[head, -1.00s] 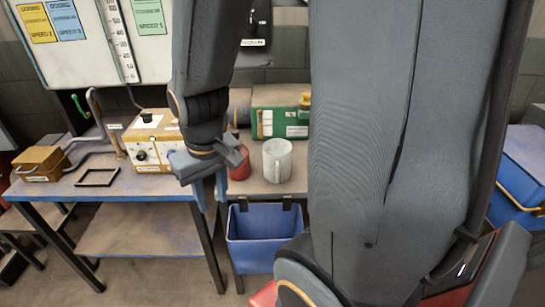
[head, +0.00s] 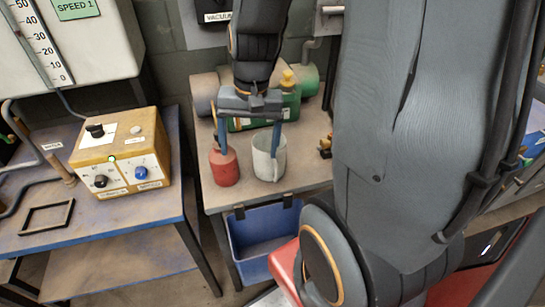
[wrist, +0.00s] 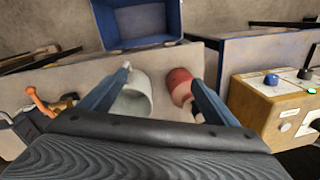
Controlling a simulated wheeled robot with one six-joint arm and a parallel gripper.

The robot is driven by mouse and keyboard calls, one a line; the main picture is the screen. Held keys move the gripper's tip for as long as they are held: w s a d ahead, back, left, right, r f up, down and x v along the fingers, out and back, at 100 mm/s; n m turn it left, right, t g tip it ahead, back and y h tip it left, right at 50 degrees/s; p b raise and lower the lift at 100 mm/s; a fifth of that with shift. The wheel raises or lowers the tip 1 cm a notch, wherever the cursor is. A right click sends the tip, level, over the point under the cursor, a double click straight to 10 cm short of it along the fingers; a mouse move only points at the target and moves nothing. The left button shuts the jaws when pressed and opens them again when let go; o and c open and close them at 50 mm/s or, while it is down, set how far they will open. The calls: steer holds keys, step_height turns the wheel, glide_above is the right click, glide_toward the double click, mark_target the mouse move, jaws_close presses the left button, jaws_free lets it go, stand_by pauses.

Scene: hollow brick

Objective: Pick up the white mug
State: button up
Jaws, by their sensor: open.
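The white mug (head: 266,162) stands upright on the small table, its handle toward the front right in the head view. A red can (head: 224,170) stands just left of it. My gripper (head: 248,152) is open and points down over them, one finger at the mug and the other at the red can. In the wrist view the mug (wrist: 133,103) shows between the fingers, close to the left one, and the red can (wrist: 179,86) is by the right one. I cannot tell whether a finger touches the mug or reaches inside it.
A green machine (head: 290,105) stands behind the mug. A blue bin (head: 262,238) hangs at the table's front edge. A yellow control box (head: 118,155) and a black frame (head: 47,217) are on the left bench. Small orange-and-black items lie right of the mug.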

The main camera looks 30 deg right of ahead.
mark_target(271, 161)
steer(key=w+d+m+y, duration=0.4)
steer(key=d+m, duration=0.8)
steer(key=m, duration=0.3)
steer(key=shift+t+h, duration=0.3)
steer(key=shift+t, duration=0.1)
steer(key=p+x, duration=0.2)
steer(key=x, duration=1)
steer(key=shift+w+a, duration=0.1)
steer(key=shift+a, duration=0.05)
steer(key=shift+r, duration=0.1)
steer(key=c, duration=0.8)
steer(key=shift+o, duration=0.2)
